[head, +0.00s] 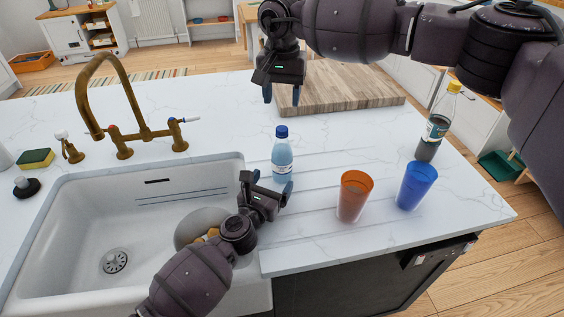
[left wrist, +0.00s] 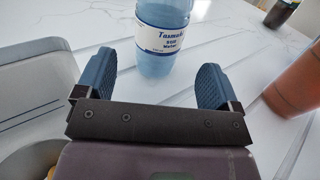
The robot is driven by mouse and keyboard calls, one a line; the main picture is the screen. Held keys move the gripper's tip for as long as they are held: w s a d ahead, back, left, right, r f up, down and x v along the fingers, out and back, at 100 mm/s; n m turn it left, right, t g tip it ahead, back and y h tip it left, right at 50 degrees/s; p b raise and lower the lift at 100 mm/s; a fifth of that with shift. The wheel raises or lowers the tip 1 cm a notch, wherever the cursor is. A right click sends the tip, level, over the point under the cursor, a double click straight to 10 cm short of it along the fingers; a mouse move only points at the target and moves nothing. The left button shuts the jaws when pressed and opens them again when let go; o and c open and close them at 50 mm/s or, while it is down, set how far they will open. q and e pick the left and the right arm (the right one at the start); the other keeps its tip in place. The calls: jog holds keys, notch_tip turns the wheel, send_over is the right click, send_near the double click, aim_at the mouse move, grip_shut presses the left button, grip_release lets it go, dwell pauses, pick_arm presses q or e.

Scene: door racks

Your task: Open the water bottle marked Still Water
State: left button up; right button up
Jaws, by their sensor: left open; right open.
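The Still Water bottle (head: 282,160) is clear blue with a dark blue cap and stands upright on the white counter, right of the sink. In the left wrist view the bottle (left wrist: 162,40) shows its "Still Water" label, just beyond the fingertips; its top is out of that view. My left gripper (head: 268,182) is open and low in front of the bottle; its two blue fingers (left wrist: 153,85) point toward it with nothing between them. My right gripper (head: 283,94) is open and empty, pointing down above the counter behind the bottle, by the cutting board.
An orange cup (head: 354,196) and a blue cup (head: 414,186) stand right of the bottle. A yellow-capped dark bottle (head: 437,122) stands further right. The sink (head: 60,230) lies left, with a brass tap (head: 115,110) behind. A wooden cutting board (head: 345,88) lies at the back.

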aim_at(283, 164)
pick_arm(q)
jog(key=x, duration=0.7)
jog(key=shift+w+r, duration=0.15)
jog(key=shift+w, duration=0.1)
